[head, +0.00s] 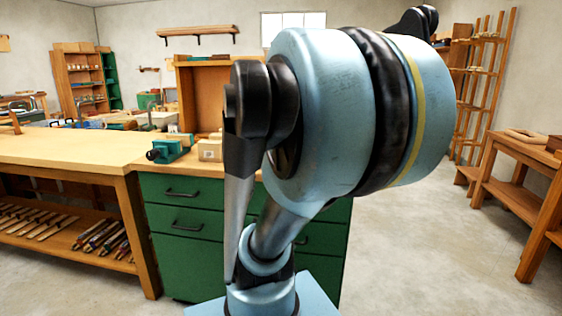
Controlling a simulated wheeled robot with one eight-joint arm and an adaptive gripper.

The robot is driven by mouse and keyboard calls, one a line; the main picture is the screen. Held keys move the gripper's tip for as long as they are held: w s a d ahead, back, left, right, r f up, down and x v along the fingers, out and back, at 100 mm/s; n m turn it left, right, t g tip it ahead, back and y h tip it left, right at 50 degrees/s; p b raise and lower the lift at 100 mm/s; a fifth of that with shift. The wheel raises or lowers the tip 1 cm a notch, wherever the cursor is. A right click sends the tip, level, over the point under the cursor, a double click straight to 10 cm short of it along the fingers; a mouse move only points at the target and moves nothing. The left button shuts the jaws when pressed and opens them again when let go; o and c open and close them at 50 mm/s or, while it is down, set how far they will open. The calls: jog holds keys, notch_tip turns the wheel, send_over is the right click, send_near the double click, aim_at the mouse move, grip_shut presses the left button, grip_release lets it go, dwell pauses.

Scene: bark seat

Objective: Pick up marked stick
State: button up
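I cannot single out a marked stick in the head view. Several long thin pieces (38,222) lie on the low shelf of the wooden bench at the left; those on the left are pale and those nearer its right end (105,234) are darker and multicoloured. No mark on any of them can be made out. My arm's blue and black links fill the middle of the view and hide what is behind them. My gripper cannot be seen.
A wooden workbench (70,147) stands at the left, beside a green drawer cabinet (185,222) bearing a green vise (170,149) and a small pale block (210,150). A wooden table (535,190) stands at the right. Concrete floor (420,250) lies clear between cabinet and table.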

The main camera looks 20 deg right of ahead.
jog(key=w+d+r+m+g, duration=0.1)
jog(key=w+d+r+m, duration=0.85)
jog(key=w, duration=0.25)
jog(key=w+d+r+m+g, duration=0.1)
jog(key=w+d+r+m, duration=0.85)
jog(key=w, duration=0.25)
notch_tip(320, 180, down, 12)
jog(key=shift+w+a+r, duration=0.1)
jog(key=shift+a+r, duration=0.05)
jog(key=shift+r, duration=0.05)
jog(key=shift+d+f, duration=0.15)
jog(key=shift+f, duration=1.2)
jog(key=shift+d+f, duration=0.1)
jog(key=shift+f, duration=1.25)
grip_shut()
